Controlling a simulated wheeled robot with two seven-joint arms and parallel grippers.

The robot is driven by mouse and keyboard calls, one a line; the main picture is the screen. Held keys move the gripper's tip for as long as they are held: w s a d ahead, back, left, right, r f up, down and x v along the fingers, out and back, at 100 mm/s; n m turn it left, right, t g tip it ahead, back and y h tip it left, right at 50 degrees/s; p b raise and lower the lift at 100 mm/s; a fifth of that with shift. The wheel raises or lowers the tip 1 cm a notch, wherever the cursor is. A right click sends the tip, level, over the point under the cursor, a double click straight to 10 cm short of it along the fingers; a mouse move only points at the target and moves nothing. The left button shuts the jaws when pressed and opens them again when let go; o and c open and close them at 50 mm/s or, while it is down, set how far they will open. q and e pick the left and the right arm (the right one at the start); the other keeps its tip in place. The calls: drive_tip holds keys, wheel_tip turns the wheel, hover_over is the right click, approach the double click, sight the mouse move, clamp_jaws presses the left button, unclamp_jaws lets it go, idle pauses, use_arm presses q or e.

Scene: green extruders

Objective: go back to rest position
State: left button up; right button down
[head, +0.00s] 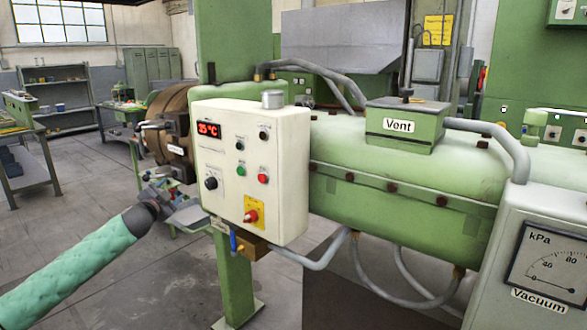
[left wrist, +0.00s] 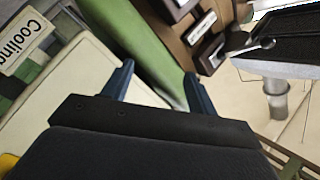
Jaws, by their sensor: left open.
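My left arm (head: 70,262) comes in from the lower left in a green sleeve. My left gripper (head: 166,190) is beside the left edge of the white control box (head: 245,140), near the end of the green extruder (head: 400,170). In the left wrist view the two blue fingers of my left gripper (left wrist: 160,85) stand apart with nothing between them. Beyond them are a pale panel and a green surface (left wrist: 145,40). My right gripper is not in either view.
The control box carries a red display (head: 209,130), several buttons and a red knob (head: 251,216). A label reading "Cooling" (left wrist: 22,42) shows in the left wrist view. A vacuum gauge box (head: 545,270) is at the right. Open grey floor (head: 90,230) lies at the left, with a workbench (head: 30,150) behind.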

use_arm(q)
drive_tip(key=s+d+f+n+g+y, duration=0.2)
drive_tip(key=s+d+f+n+g, duration=0.15)
drive_tip(key=s+d+f, duration=0.55)
drive_tip(key=s+d+f+n+g+y, duration=0.2)
drive_tip(key=s+d+f+g, duration=0.3)
drive_tip(key=s, duration=0.8)
drive_tip(key=s+d+f+n+g+h, duration=0.1)
drive_tip(key=s+d+f+g, duration=0.1)
drive_tip(key=s+f, duration=0.7)
drive_tip(key=s+d+f+n+g+h, duration=0.1)
drive_tip(key=s+d+f+g, duration=0.2)
drive_tip(key=s+f, duration=0.6)
drive_tip(key=s+d+f+n+g+h, duration=0.1)
drive_tip(key=s+d+f+g, duration=0.2)
drive_tip(key=s, duration=2.4)
drive_tip(key=d+f, duration=0.3)
drive_tip(key=f, duration=0.3)
drive_tip(key=shift+d+n+h, duration=0.2)
drive_tip(key=shift+n+h, duration=0.1)
drive_tip(key=shift+n, duration=0.05)
